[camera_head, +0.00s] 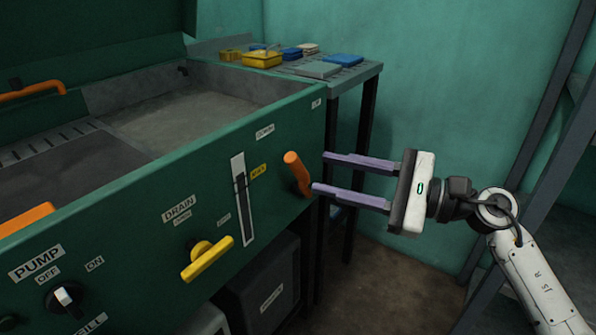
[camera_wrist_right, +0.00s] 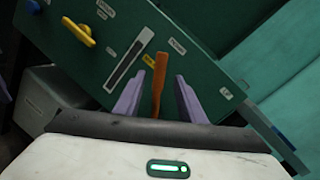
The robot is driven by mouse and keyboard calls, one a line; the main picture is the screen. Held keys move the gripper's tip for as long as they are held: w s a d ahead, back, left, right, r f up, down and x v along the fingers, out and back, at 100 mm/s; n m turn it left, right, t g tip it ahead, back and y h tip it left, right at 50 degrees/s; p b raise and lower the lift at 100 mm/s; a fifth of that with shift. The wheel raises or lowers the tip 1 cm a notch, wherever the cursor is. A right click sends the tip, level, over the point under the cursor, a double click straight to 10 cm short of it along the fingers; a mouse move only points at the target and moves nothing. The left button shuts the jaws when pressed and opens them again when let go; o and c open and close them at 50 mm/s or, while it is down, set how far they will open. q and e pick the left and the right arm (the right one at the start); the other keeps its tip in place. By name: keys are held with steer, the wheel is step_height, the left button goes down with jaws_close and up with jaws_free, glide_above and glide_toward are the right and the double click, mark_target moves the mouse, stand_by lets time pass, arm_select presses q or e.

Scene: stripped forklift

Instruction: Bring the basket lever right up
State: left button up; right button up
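The orange lever (camera_head: 297,173) sticks out of the green front panel near its right end, beside a white-edged upright slot (camera_head: 244,200). It also shows in the right wrist view (camera_wrist_right: 159,84). My right gripper (camera_head: 320,172) is open and comes in from the right. Its two purple fingers point at the panel. In the wrist view the lever appears between the fingers (camera_wrist_right: 159,76), with a gap on each side. In the head view the fingertips are just right of the lever; contact is not visible.
A yellow drain handle (camera_head: 208,258) and a pump knob (camera_head: 64,297) are on the same panel. A sunken basin (camera_head: 180,120) lies behind it. A side table (camera_head: 345,78) holds several small items. A dark metal upright (camera_head: 540,120) stands at right, near my arm.

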mark_target(303, 168)
steer(key=x, duration=0.7)
jaws_close()
